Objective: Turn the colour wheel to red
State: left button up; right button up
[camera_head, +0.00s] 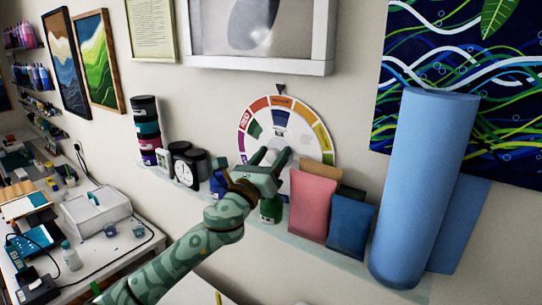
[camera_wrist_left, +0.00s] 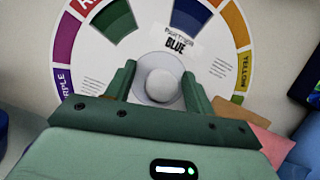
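The colour wheel (camera_head: 322,137) is a round white disc with a coloured rim on the wall. A dark pointer (camera_head: 281,88) sits above its top edge, with an orange segment under it. The segment labelled RED (camera_head: 245,119) is at the upper left. In the wrist view the wheel (camera_wrist_left: 225,68) has a pale round knob (camera_wrist_left: 163,79) at its centre. My left gripper (camera_head: 273,155) is at the wheel's middle; in the wrist view its fingers (camera_wrist_left: 160,76) stand either side of the knob, with apparent narrow gaps. My right gripper is out of view.
A large blue roll (camera_head: 424,190) stands at the right. A cluttered worktable is at the lower left.

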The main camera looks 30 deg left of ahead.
pick_arm(q)
jog(key=c, duration=1)
grip_shut()
